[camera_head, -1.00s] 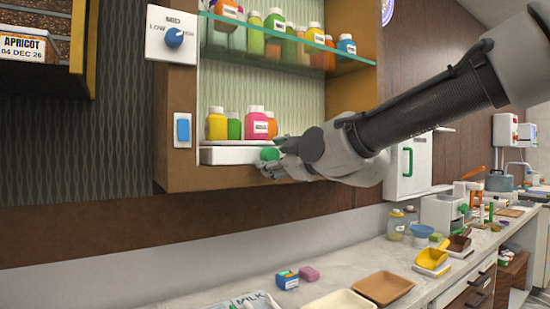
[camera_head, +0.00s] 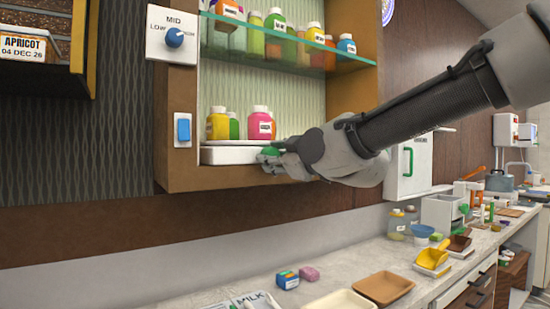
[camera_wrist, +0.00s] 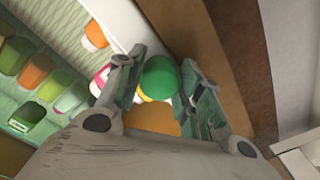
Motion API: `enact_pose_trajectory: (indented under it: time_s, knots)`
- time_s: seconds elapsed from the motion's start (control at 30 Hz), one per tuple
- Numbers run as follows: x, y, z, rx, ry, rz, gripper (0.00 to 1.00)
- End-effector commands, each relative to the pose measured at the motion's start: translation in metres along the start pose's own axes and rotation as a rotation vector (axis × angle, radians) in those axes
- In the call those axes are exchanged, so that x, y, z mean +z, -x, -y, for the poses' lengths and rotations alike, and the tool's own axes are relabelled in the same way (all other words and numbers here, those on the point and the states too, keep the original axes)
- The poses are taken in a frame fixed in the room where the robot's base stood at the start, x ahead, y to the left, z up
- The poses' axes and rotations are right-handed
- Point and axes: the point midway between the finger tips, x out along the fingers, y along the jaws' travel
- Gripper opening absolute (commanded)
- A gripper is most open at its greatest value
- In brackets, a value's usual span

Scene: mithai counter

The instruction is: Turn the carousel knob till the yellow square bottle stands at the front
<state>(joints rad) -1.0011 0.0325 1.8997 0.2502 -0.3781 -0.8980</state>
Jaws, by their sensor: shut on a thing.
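The carousel's green knob (camera_head: 271,151) sits at the right front of its white base (camera_head: 226,155), low in the open cabinet. My gripper (camera_head: 270,158) is shut on the knob; in the wrist view the green knob (camera_wrist: 158,78) shows between the two fingers. A pink bottle (camera_head: 260,127) stands to the right, above the knob. A green bottle (camera_head: 234,128) is partly hidden behind the yellow one.
A glass shelf (camera_head: 300,50) with several bottles lies above. The cabinet's left post carries a blue switch (camera_head: 182,130) and a dial plate (camera_head: 172,36). The counter below holds a brown tray (camera_head: 383,288), a yellow scoop (camera_head: 432,258) and small boxes.

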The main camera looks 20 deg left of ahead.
Motion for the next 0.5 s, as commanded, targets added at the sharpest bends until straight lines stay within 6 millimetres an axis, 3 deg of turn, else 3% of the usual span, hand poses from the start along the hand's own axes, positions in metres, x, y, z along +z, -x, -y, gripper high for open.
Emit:
enact_pose_trajectory:
  time_s: [0.5]
  knots:
    - [0.0004,0.0000,0.0020,0.014,-0.463,-0.014,0.13]
